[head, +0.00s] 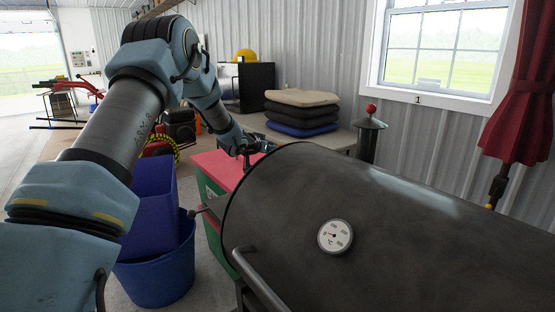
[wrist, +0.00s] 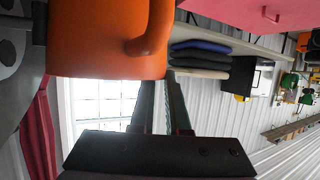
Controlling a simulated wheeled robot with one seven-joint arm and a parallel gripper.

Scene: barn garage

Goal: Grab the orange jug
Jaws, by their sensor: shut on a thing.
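The orange jug (wrist: 100,40) fills the upper left of the wrist view, with its curved handle (wrist: 150,38) on the right side. My gripper (wrist: 160,85) is shut on the jug, its two dark fingers reaching up to the jug beside the handle. The jug hides the fingertips, so the exact contact does not show. In the head view my gripper (head: 249,158) is just behind the left end of the black barrel grill. I cannot make out the jug in that view.
The black grill (head: 360,230) with a round gauge fills the front right. A red-topped green box (head: 212,168) stands beside it, and blue bins (head: 155,265) stand left. Behind are stacked cushions (head: 300,112) on a table (head: 340,140) and a post with a red knob (head: 370,138).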

